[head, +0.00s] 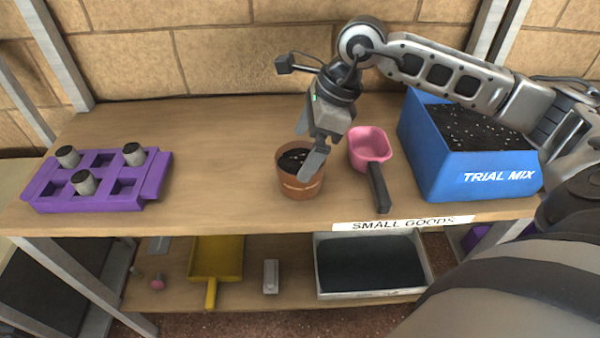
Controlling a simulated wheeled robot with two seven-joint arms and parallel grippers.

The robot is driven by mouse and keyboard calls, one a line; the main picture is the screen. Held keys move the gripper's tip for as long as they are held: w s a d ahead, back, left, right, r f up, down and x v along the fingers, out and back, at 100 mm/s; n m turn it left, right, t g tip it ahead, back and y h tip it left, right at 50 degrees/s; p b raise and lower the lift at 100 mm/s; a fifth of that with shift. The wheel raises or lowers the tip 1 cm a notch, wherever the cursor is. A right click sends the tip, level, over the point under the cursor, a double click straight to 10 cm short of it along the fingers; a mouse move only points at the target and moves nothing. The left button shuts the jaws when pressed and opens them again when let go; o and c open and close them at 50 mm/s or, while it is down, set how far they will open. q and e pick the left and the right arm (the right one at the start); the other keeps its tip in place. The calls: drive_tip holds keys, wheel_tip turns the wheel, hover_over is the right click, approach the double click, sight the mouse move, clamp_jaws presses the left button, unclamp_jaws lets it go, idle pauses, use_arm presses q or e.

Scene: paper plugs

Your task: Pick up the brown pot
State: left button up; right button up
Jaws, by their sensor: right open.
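The brown pot (300,193) stands upright near the middle of the wooden bench, with dark soil visible inside. My right gripper (305,150) reaches in from the right and is above the pot, open. One finger comes down in front of the pot's opening and overlaps its right rim; the other is at its upper left. I cannot tell whether either finger touches the pot. My left gripper is not in view.
A pink scoop (370,144) with a dark handle lies just right of the pot. A blue box (425,150) labelled TRIAL MIX stands further right. A purple tray (105,159) with several grey plugs sits at left. Bench between tray and pot is clear. A shelf (290,255) below holds tools.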

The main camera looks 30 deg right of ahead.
sight(297, 171)
drive_tip(key=shift+s+d+p+x, duration=0.1)
drive_tip(key=shift+x, duration=1.05)
drive_tip(key=shift+s+d+p+x, duration=0.1)
drive_tip(key=shift+x, duration=1.05)
drive_tip(key=shift+s+d+p+x, duration=0.1)
drive_tip(key=shift+d+x, duration=0.05)
drive_tip(key=shift+x, duration=1.05)
drive_tip(key=shift+f, duration=0.1)
drive_tip(key=c, duration=1.1)
